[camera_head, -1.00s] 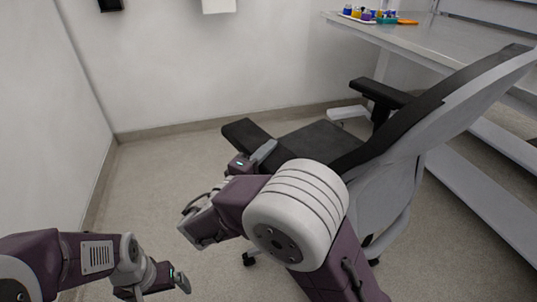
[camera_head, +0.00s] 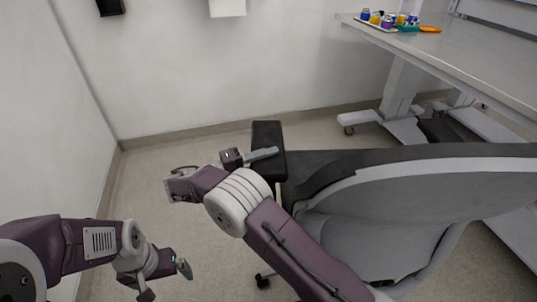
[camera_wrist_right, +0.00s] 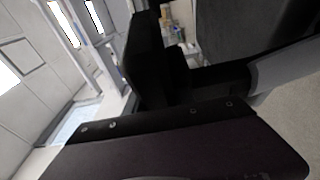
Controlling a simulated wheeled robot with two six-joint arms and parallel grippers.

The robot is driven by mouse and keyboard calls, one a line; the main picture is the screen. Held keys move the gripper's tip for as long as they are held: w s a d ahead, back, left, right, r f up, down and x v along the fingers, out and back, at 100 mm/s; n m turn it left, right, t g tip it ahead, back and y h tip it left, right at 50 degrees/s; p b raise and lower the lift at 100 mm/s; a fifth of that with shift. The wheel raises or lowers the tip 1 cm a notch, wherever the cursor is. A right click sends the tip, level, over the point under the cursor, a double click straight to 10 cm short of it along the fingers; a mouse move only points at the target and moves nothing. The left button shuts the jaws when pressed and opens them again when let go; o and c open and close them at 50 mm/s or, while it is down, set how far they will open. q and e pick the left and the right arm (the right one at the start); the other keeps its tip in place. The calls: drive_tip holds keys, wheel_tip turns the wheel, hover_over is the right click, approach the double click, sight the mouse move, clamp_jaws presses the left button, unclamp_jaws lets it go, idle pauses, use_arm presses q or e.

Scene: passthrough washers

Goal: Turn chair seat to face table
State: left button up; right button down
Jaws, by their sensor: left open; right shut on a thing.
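The office chair is in the lower right of the head view, its large grey backrest (camera_head: 430,185) turned towards me and hiding most of the seat. Its black left armrest (camera_head: 268,136) sticks out towards the back wall. My right gripper (camera_head: 265,154) is shut on this armrest. My left gripper (camera_head: 168,280) is open and empty, low at the left and apart from the chair. The table (camera_head: 470,62) stands at the upper right, beyond the chair.
A tray (camera_head: 375,23) with several small coloured containers and an orange item (camera_head: 430,29) lie on the table. The table's wheeled leg base (camera_head: 400,128) stands on the floor beyond the chair. White walls close the left and back. The floor at left centre is clear.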

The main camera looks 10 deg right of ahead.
drive_tip(key=shift+w+d+m+g+p, duration=0.2)
drive_tip(key=shift+w+m+g+p, duration=0.4)
drive_tip(key=shift+w+g+p, duration=0.5)
drive_tip(key=shift+w, duration=0.15)
drive_tip(key=shift+b, duration=0.3)
drive_tip(key=c, duration=1.1)
unclamp_jaws()
drive_tip(key=shift+o, duration=0.2)
